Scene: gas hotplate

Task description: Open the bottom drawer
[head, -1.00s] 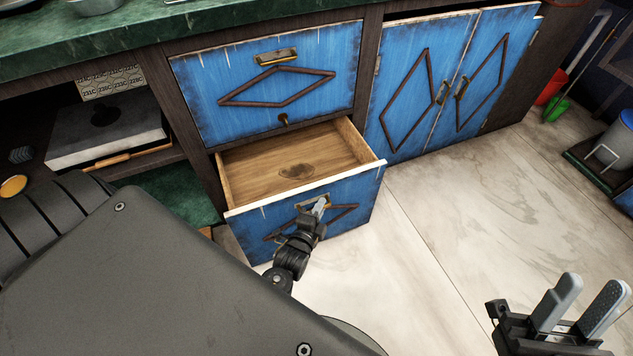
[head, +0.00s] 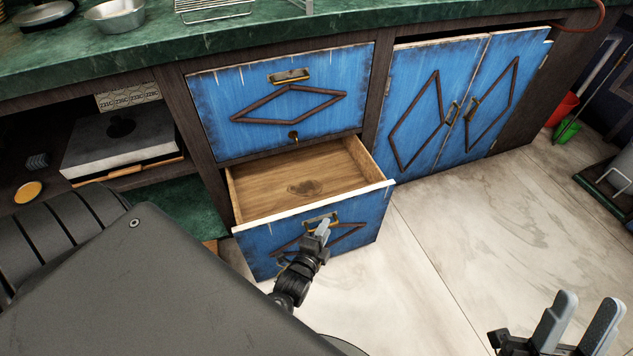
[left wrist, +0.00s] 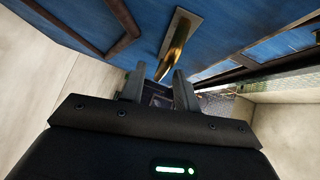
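The bottom drawer (head: 364,236) has a blue front with a dark diamond trim and stands pulled well out, its bare wooden inside (head: 300,183) showing empty. Its brass handle (head: 311,219) is on the front and also shows in the left wrist view (left wrist: 176,42). My left gripper (head: 323,230) is at this handle. In the left wrist view its two fingers are apart, with the handle's end close to their tips; I cannot tell whether they touch it. My right gripper (head: 582,318) is open and empty at the lower right, away from the drawer.
A shut blue upper drawer (head: 285,100) sits above, with a key in its lock. Shut blue cupboard doors (head: 450,105) stand to the right. The green countertop (head: 150,50) runs above. The pale floor is clear right of the drawer.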

